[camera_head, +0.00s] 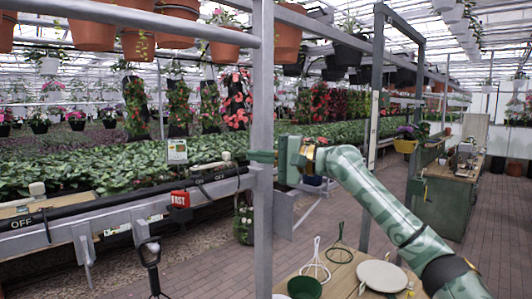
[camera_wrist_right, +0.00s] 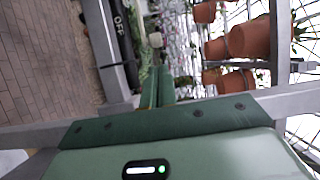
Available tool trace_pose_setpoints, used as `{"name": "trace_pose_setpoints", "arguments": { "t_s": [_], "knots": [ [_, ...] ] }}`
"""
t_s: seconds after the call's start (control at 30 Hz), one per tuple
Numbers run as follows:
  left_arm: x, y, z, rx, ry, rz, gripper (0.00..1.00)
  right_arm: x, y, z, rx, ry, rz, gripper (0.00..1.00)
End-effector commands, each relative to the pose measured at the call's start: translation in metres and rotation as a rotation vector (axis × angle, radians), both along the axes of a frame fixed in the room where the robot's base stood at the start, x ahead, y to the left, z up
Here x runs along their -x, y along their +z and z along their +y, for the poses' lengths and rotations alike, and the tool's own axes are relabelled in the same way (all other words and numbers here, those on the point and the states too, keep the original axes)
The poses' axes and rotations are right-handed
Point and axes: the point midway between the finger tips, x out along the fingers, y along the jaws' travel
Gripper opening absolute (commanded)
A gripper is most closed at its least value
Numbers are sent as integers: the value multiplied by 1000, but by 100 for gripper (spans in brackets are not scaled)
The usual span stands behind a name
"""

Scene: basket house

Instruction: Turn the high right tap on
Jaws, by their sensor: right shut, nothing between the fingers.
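In the head view, my right gripper (camera_head: 262,156) reaches left across the grey upright post. Its green fingers are together and empty. Left of the fingertips, a cream knob (camera_head: 226,156) stands above the right end of a black pipe (camera_head: 215,177) on the raised bench rail; a faint dark label is on that pipe. A second cream knob (camera_head: 37,188) is at the lower left, above a pipe marked OFF (camera_head: 22,222). In the right wrist view, the shut fingers (camera_wrist_right: 157,87) point towards a cream knob (camera_wrist_right: 155,40) and an OFF label (camera_wrist_right: 118,25), apart from both. My left gripper is out of view.
The grey post (camera_head: 262,230) stands close to my right fingers. A red FAST sign (camera_head: 180,198) hangs on the rail. Terracotta pots (camera_head: 225,45) hang overhead. A wooden table (camera_head: 340,280) with a round board (camera_head: 381,275) is below my right arm.

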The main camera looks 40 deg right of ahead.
Motion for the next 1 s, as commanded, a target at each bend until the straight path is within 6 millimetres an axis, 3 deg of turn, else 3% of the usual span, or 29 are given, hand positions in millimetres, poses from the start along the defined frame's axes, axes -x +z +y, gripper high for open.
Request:
{"name": "trace_pose_setpoints", "arguments": {
  "t_s": [0.2, 0.4, 1.0],
  "knots": [
    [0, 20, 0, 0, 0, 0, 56, -32, 3, 20, 0, 3, 0, 0],
    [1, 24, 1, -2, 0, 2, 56, -46, 1, 28, 3, 1, 1, 0],
    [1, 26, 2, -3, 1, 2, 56, -44, 0, 29, 6, 1, 0, 0]
  ]
}}
